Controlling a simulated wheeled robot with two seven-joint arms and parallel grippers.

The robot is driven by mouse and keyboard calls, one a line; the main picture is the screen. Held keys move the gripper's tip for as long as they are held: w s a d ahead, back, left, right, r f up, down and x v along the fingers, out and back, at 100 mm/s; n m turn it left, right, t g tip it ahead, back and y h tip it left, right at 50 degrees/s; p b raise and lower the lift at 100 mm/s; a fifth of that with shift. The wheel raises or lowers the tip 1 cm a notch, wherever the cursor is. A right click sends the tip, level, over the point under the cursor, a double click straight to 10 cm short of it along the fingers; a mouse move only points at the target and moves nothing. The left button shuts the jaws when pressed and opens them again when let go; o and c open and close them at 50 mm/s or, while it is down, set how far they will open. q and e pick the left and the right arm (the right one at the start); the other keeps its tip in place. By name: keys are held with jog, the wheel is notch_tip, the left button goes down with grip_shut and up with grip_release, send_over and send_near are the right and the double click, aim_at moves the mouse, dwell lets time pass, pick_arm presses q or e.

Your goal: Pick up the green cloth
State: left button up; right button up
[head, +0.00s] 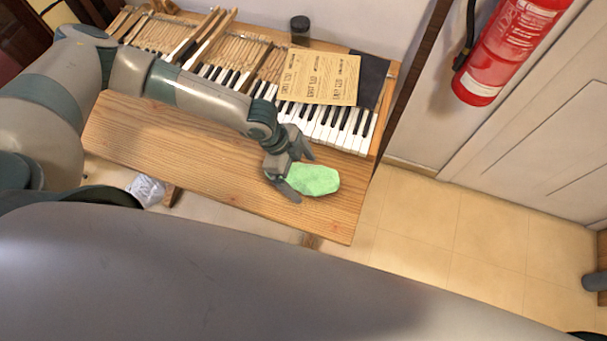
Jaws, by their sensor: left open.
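The green cloth (314,180) is a small, light green, rumpled piece. It lies on the bare wooden board in front of the piano keys, close to the board's right front corner. My left gripper (298,175) is at the cloth's left end, its fingers spread apart and open. One finger points towards the keys and the other towards the board's front edge. I cannot tell whether the fingers touch the cloth. My right gripper is not in view.
The wooden board (200,150) runs along the black and white keys (335,125). A tan printed sheet (325,80) lies over the keys. A dark jar (300,27) stands behind. A red fire extinguisher (505,45) hangs at the right. The floor (430,230) right of the board is clear.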

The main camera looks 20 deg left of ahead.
aim_at(309, 177)
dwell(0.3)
pick_arm(q)
jog(key=c, duration=1.1)
jog(key=shift+c, duration=0.2)
jog(key=shift+r, duration=0.1)
jog(key=shift+r+b, duration=0.35)
jog(key=shift+r, duration=0.15)
jog(key=r, duration=0.1)
jog(key=r+b, duration=0.1)
jog(key=r, duration=0.1)
jog(key=shift+s+d+r+b, duration=0.1)
jog(key=shift+s+d+b, duration=0.25)
jog(key=shift+d, duration=0.05)
jog(key=s+d+r+b, duration=0.3)
jog(key=s+d+r, duration=0.3)
jog(key=d, duration=0.2)
jog(key=shift+s+r, duration=0.35)
